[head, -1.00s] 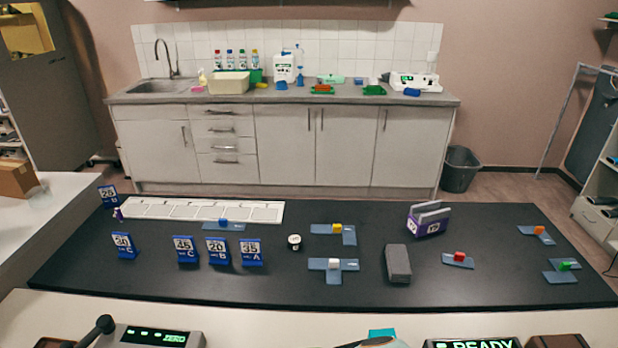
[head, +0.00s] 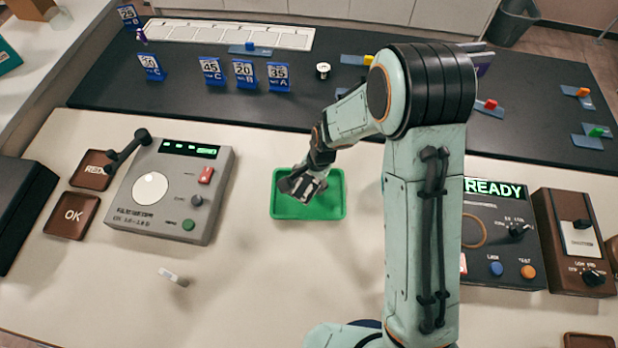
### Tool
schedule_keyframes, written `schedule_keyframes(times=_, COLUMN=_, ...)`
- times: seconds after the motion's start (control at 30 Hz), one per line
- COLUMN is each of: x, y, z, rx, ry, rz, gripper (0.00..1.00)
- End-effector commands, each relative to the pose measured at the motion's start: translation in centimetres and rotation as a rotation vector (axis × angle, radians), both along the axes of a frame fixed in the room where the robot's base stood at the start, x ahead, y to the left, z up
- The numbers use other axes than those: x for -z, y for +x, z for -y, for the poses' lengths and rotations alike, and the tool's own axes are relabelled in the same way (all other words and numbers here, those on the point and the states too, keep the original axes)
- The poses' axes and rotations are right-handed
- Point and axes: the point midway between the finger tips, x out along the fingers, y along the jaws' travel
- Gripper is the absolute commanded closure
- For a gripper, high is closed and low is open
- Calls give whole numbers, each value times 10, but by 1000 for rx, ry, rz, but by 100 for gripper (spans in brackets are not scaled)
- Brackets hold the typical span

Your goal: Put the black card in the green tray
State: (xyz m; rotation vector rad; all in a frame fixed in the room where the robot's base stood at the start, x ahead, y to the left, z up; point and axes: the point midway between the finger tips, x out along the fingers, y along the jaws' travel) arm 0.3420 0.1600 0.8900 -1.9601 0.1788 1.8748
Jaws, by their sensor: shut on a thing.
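The green tray (head: 280,208) lies on the pale worktop, in the middle of the head view. My gripper (head: 304,188) is over the tray, pointing down and to the left, and covers part of its inside. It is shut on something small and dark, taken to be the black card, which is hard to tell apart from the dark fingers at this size. I cannot tell whether the held thing touches the tray floor. No other black card shows clearly on the worktop.
A READY device (head: 500,235) stands right, partly behind my arm. A small white piece (head: 172,276) lies front left. Blue number signs (head: 244,74) stand behind.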

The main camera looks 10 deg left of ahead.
Motion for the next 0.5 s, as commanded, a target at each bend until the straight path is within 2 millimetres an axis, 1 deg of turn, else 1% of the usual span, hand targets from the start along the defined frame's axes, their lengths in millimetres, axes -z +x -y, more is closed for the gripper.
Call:
schedule_keyframes(times=0.03, x=9, y=-1, z=0, rx=-1, ry=-1, rz=-5, gripper=80)
schedule_keyframes(times=0.13, x=20, y=-1, z=1, rx=-2, ry=-1, rz=-3, gripper=80)
schedule_keyframes(times=0.5, x=24, y=-1, z=1, rx=0, ry=-1, rz=-1, gripper=80)
